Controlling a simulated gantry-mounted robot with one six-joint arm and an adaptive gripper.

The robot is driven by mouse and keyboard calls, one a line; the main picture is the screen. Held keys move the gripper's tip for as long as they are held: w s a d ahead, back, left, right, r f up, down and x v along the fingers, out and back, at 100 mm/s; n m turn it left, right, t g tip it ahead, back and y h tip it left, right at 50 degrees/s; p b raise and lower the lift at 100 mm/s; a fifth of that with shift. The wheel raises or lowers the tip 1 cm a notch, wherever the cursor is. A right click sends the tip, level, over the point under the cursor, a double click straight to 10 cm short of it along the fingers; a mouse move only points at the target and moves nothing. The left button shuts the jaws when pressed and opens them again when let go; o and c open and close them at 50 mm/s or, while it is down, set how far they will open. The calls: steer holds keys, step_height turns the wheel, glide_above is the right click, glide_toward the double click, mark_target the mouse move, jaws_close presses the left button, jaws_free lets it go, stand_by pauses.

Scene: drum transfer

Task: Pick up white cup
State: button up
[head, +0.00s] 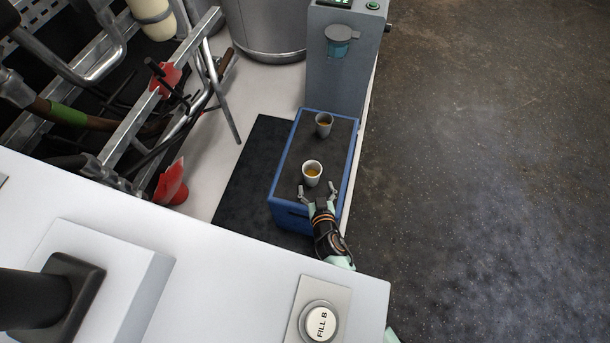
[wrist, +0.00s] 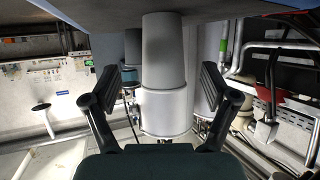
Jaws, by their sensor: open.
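The white cup (head: 312,174) stands upright on the dark top of a blue-edged stand (head: 274,187) and holds an amber liquid. My gripper (head: 318,190) is open at the near side of this cup, its two fingers spread and pointing toward it. In the wrist view, which looks upside down, the white cup (wrist: 163,50) shows between and beyond the open fingers. I see no finger touching it.
A grey cup (head: 323,125) with similar liquid stands farther back on the same stand. A grey dispenser machine (head: 345,75) is behind it. Pipes and metal rails (head: 120,130) lie to the left. A white panel with a FILL B button (head: 319,321) is in front.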

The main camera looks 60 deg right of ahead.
mark_target(313, 181)
steer(key=shift+w+d, duration=0.3)
steer(key=b+x, duration=0.1)
steer(key=x, duration=0.4)
steer(key=shift+w+f+b, duration=0.1)
steer(key=shift+b, duration=0.2)
steer(key=shift+a, duration=0.15)
steer(key=c, duration=1)
